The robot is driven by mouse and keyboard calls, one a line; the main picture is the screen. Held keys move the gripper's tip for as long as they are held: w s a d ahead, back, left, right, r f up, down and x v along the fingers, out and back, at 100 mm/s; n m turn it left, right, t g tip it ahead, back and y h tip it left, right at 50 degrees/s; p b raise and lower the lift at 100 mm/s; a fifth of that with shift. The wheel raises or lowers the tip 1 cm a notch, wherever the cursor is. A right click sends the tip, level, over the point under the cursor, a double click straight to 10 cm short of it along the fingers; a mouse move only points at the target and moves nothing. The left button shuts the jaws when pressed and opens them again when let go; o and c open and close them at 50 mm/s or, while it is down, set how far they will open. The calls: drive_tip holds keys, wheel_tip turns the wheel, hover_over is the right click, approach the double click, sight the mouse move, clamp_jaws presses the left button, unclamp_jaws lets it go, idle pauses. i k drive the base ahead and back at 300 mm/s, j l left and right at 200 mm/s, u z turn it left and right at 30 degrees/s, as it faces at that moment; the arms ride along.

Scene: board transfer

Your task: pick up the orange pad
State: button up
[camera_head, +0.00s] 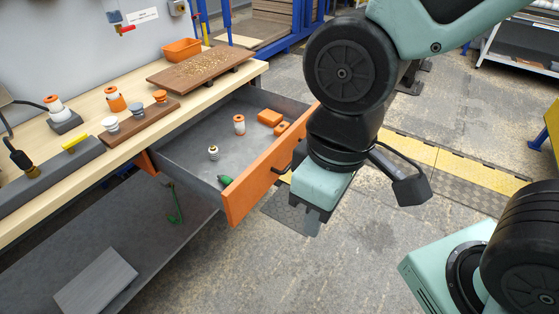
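Two orange block-like pieces lie in the open drawer's far right corner: a larger one (270,117) and a smaller one (282,128). I cannot tell for sure which is the orange pad. My gripper (307,218) hangs outside the drawer, to the right of its orange front panel and nearer the camera than these pieces. It is apart from them. Its fingers are small and dark here, so I cannot tell whether they are open or shut. I see nothing held below it.
The grey drawer (184,147) also holds an orange-and-white spool (239,125), a small white piece (213,153) and a green piece (225,181). Its orange front (248,190) stands up as an edge. The bench above carries a brown board (200,68) and an orange bin (182,50).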

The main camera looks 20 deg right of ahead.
sight(271, 118)
drive_tip(key=u, duration=2.1)
drive_tip(key=z, duration=2.2)
drive_tip(key=u, duration=0.4)
drive_tip(key=i+l+u, duration=0.2)
drive_tip(key=l+u, duration=0.15)
drive_tip(key=i+l+u, duration=0.2)
drive_tip(key=l+u, duration=0.2)
